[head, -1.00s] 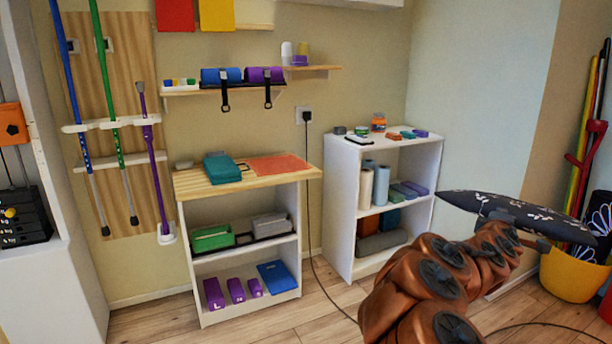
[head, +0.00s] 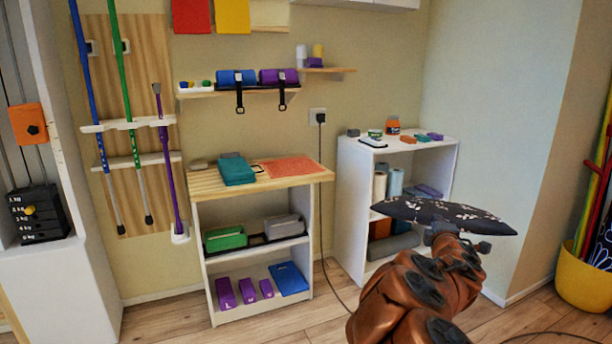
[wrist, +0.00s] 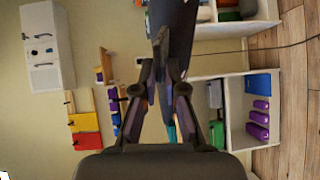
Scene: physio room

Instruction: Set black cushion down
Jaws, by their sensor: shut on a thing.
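The black cushion (head: 445,212) with a pale leaf pattern is in the head view at right, seen nearly edge-on and roughly level. My gripper (head: 442,232) is shut on its near edge and holds it in the air in front of the right white shelf unit. In the wrist view the cushion (wrist: 178,35) is a dark shape beyond the fingertips (wrist: 160,50), which meet at its edge. The fingertips are partly hidden by the arm and cushion in the head view.
A wood-topped shelf unit (head: 325,178) bears a teal case (head: 236,170) and an orange mat (head: 291,168). The right shelf unit's top (head: 440,147) carries small items. A yellow bucket (head: 583,278) stands at far right. A black cable (head: 321,200) hangs between the units.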

